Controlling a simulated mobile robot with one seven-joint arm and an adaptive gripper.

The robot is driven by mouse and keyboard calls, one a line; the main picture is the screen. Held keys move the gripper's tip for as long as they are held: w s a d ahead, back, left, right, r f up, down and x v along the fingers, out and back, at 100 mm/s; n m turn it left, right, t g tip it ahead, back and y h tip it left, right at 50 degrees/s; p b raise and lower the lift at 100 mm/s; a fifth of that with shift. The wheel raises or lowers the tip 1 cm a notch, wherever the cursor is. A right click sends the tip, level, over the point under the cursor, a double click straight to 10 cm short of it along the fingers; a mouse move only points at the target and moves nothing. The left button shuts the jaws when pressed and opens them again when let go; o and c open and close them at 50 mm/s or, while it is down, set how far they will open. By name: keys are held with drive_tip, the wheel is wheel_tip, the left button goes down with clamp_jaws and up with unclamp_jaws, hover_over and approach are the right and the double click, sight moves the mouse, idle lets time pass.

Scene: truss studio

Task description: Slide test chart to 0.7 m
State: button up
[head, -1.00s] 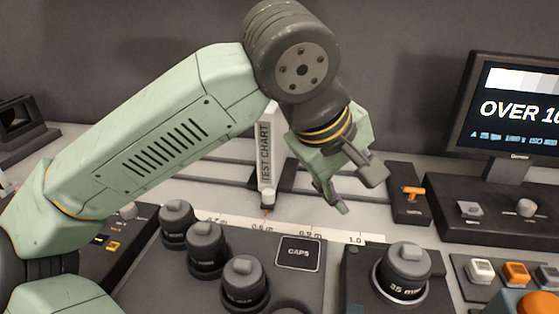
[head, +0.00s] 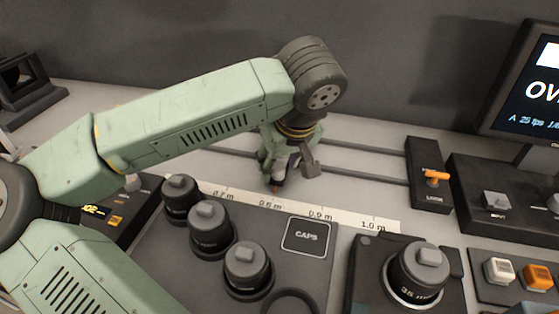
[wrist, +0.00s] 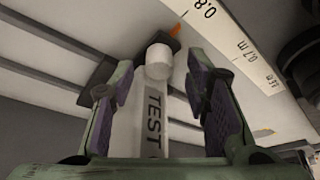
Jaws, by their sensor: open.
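The test chart (wrist: 154,118) is a pale upright plate lettered TEST, with a white knob (wrist: 159,61) and a dark foot. In the wrist view it stands between the two fingers of my gripper (wrist: 158,80), which is open with gaps showing on both sides. Its orange pointer (wrist: 174,31) is close to the 0.8 mark on the distance scale (wrist: 232,45). In the head view my gripper (head: 286,163) hides most of the chart. The scale (head: 345,217) runs along the front of the rails (head: 356,174).
Several lens-like dark cylinders (head: 211,229) and a CAPS plate (head: 306,236) are in front of the scale. A box with an orange lever (head: 437,177) stands at the rails' right end. A monitor (head: 530,100) stands at right.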

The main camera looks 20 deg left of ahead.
drive_tip(key=shift+w+a+f, duration=0.1)
drive_tip(key=shift+w+f, duration=0.1)
drive_tip(key=shift+f, duration=0.45)
drive_tip(key=shift+c, duration=0.6)
clamp_jaws()
